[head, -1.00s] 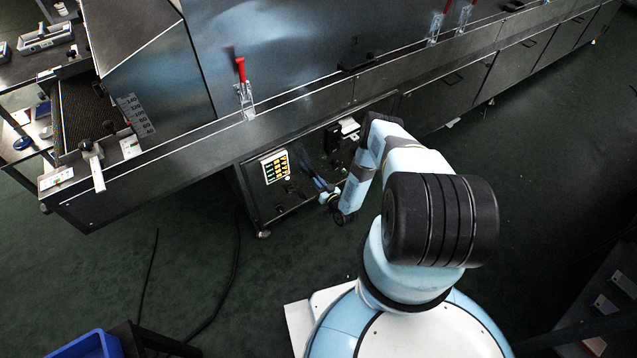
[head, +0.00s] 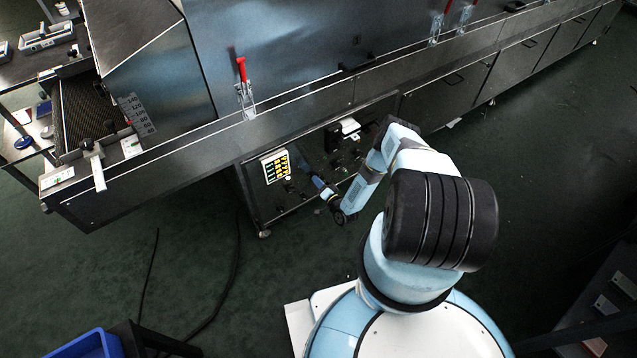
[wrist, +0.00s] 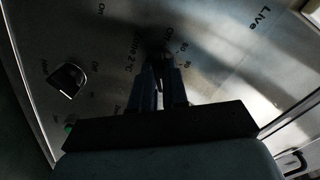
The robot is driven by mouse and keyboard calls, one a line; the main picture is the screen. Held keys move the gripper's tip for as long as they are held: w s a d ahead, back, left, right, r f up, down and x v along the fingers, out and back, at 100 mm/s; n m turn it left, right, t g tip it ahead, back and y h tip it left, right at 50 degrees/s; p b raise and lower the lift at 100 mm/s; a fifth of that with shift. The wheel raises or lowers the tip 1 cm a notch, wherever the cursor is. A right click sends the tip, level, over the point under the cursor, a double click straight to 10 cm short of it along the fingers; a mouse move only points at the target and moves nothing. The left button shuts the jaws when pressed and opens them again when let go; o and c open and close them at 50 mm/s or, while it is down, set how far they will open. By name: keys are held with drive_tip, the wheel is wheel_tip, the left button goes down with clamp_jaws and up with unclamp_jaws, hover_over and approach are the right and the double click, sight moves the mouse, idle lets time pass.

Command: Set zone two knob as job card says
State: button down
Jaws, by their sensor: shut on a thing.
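My gripper (wrist: 163,88) is at the control panel (wrist: 215,55), its fingers pointing at the face beside the printed label "Zone 2 °C". It is shut on the zone two knob, which is mostly hidden between the dark fingers. Scale numbers, one looking like 90, show just right of the fingers. In the head view the gripper (head: 318,184) is small and dark at the panel front (head: 310,165), below the dryer's side rail. The knob's pointer and setting cannot be read. I cannot make out a readable job card.
Another knob (wrist: 67,80) with On and Off marks sits left on the panel. Red-handled clamps (head: 241,70) stand above on the rail. A cable (head: 231,270) lies on the floor; a blue bin (head: 88,346) is front left.

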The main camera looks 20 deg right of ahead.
drive_tip(key=shift+d+f+m, duration=0.15)
drive_tip(key=shift+d+m, duration=0.05)
drive_tip(key=shift+m, duration=0.1)
drive_tip(key=c, duration=1.1)
unclamp_jaws()
drive_tip(key=shift+a, duration=0.1)
drive_tip(key=shift+c, duration=0.2)
drive_tip(key=v, duration=1.3)
drive_tip(key=shift+s, duration=0.35)
